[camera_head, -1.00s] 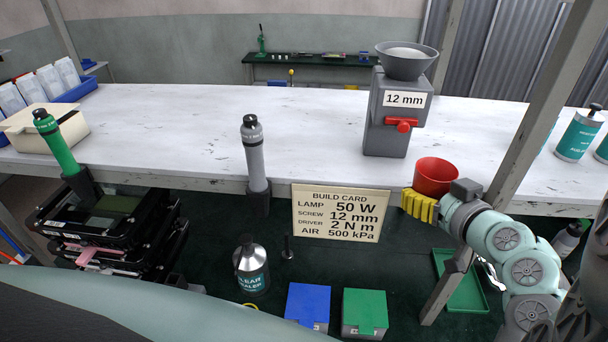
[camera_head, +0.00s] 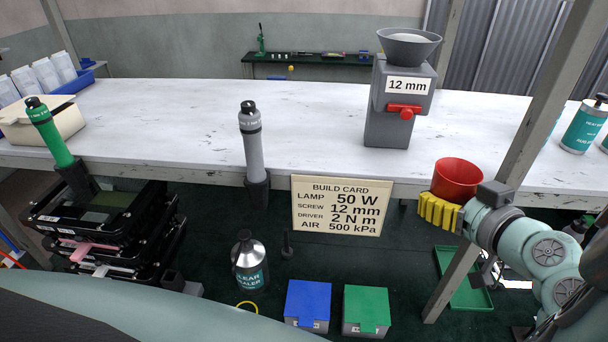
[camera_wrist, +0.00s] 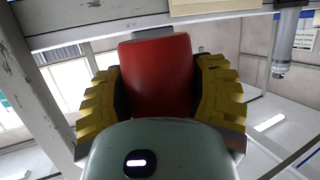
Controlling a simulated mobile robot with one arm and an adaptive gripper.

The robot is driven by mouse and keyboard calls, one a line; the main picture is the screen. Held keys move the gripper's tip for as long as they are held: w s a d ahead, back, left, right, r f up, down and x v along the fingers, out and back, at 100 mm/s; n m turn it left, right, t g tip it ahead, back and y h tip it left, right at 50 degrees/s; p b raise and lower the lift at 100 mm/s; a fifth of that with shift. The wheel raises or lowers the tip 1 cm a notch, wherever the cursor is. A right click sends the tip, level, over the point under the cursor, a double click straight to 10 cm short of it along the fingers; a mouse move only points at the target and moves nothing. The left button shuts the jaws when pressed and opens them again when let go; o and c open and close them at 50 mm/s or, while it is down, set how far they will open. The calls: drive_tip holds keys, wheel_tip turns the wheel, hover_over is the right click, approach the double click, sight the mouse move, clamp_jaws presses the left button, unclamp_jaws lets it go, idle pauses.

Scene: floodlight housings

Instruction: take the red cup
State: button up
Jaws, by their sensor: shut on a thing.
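The red cup (camera_head: 458,177) is upright with its open top showing, at the front edge of the white bench on the right. My gripper (camera_head: 440,210) reaches it from the lower right, and its yellow padded fingers are shut on the cup. In the wrist view the red cup (camera_wrist: 157,75) sits between the two yellow fingers of my gripper (camera_wrist: 160,90), with a finger against each side. I cannot tell whether the cup's base touches anything.
A grey dispenser (camera_head: 398,105) labelled 12 mm stands on the bench behind the cup. A build card (camera_head: 341,207) hangs on the bench front to the left. A slanted post (camera_head: 520,150) stands close to the right. A green tray (camera_head: 462,285) lies below.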

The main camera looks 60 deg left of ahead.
drive_tip(key=s+d+p, duration=0.3)
drive_tip(key=s+d, duration=0.2)
drive_tip(key=d, duration=0.1)
drive_tip(key=shift+s+r+p, duration=0.15)
drive_tip(key=shift+p, duration=0.15)
idle(0.7)
drive_tip(key=shift+s+d+r+p, duration=0.5)
drive_tip(key=shift+d+r+p, duration=0.1)
drive_tip(key=shift+r+p, duration=0.2)
drive_tip(key=shift+s+d+r+p, duration=0.45)
drive_tip(key=shift+d+r+p, duration=0.2)
drive_tip(key=shift+p, duration=0.2)
